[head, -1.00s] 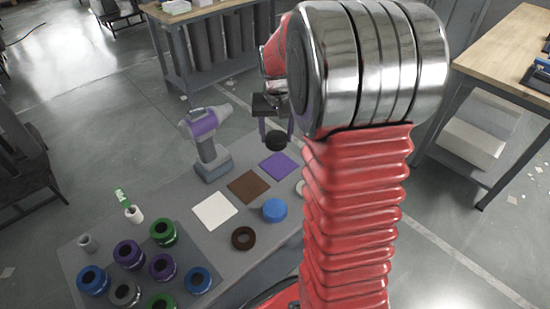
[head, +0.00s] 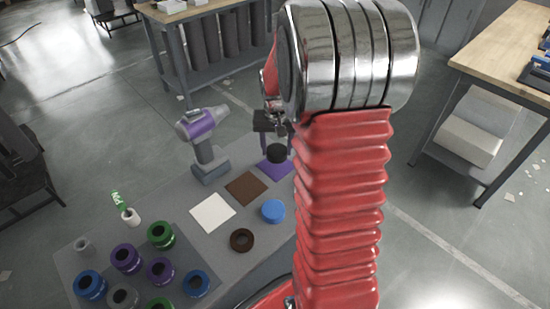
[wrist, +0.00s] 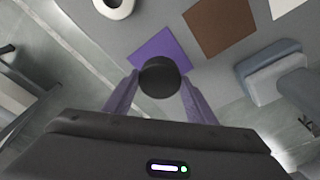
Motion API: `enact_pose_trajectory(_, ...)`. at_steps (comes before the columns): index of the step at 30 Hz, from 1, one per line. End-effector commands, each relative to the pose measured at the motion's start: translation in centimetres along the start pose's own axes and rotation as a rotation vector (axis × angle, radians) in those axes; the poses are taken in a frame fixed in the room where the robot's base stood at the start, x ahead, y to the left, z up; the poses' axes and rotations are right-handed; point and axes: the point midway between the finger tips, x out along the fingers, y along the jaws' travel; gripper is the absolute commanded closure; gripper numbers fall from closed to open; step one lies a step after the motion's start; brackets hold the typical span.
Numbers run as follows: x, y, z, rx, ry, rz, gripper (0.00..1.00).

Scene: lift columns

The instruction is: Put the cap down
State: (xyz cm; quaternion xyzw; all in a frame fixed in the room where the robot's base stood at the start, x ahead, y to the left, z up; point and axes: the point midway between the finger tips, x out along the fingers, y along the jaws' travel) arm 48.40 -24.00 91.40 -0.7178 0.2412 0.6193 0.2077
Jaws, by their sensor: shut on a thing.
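The black cap (head: 277,153) is held by my gripper (head: 275,145) above or at the purple square (head: 273,168). In the wrist view the round cap (wrist: 160,78) sits between the two purple-grey fingertips and covers the near part of the purple square (wrist: 158,46). Whether the cap touches the square cannot be told. Beside it lie a brown square (head: 246,187) and a white square (head: 212,213).
A purple and grey drill-like tool (head: 203,140) stands left of the squares. Several coloured ring-topped pieces stand on a grey mat (head: 68,262) at front left.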

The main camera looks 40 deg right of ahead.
Motion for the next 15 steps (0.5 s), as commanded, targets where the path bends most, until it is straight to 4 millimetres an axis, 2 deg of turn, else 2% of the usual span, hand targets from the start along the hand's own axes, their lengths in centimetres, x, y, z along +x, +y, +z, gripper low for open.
enact_pose_trajectory(11,0.5,0.1,0.0,0.001,0.002,0.0,0.76)
enact_pose_trajectory(15,1.6,0.1,0.3,0.001,-0.002,0.001,0.76)
